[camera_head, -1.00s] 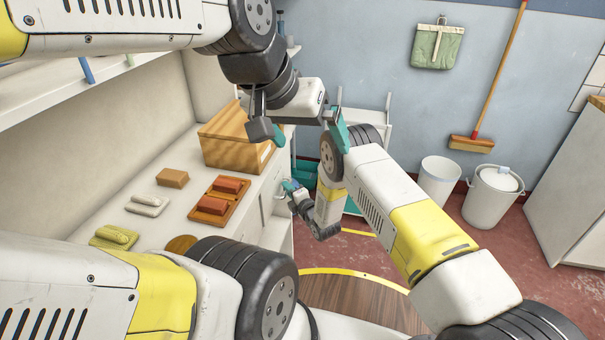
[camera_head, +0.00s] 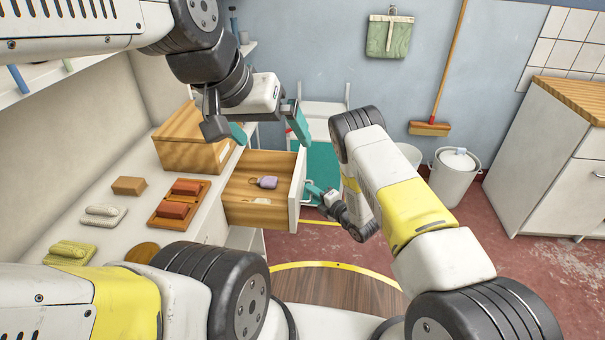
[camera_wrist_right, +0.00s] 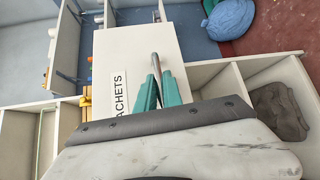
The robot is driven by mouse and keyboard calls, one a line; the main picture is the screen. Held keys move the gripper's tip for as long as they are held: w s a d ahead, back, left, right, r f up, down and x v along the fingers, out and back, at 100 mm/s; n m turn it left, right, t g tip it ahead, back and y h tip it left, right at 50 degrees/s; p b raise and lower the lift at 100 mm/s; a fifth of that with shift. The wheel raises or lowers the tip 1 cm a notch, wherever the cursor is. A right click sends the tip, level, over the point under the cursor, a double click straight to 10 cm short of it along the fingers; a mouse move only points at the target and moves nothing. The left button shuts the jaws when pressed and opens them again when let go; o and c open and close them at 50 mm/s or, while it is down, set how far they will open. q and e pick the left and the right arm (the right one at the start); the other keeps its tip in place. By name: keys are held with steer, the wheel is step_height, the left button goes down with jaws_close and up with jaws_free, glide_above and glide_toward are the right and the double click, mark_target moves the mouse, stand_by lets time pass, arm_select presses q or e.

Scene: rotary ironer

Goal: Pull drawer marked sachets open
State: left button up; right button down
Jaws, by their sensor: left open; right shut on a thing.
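The sachets drawer (camera_head: 240,208) stands pulled out from the white counter in the head view, its wooden inside showing. A small lilac item (camera_head: 267,182) lies in it. The drawer's white front also shows in the right wrist view (camera_wrist_right: 135,48), with a label (camera_wrist_right: 119,97) reading "ACHETS", its first letter hidden. My right gripper (camera_head: 314,190) is shut on the drawer's metal handle (camera_wrist_right: 156,64), its teal fingers (camera_wrist_right: 159,91) on either side of it. My left gripper (camera_head: 268,128) is open and empty, above and behind the drawer.
A wooden box (camera_head: 185,152), a tray with red blocks (camera_head: 180,203), a tan block (camera_head: 129,185) and wrapped bundles (camera_head: 103,215) are on the counter. A white bin (camera_head: 453,178) and broom (camera_head: 430,128) stand by the back wall. Red floor is clear on the right.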

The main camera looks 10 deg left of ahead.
steer(key=shift+d, duration=1.8)
steer(key=c, duration=1.5)
jaws_free()
steer(key=shift+w, duration=0.1)
steer(key=v, duration=0.7)
steer(key=shift+s+d, duration=0.3)
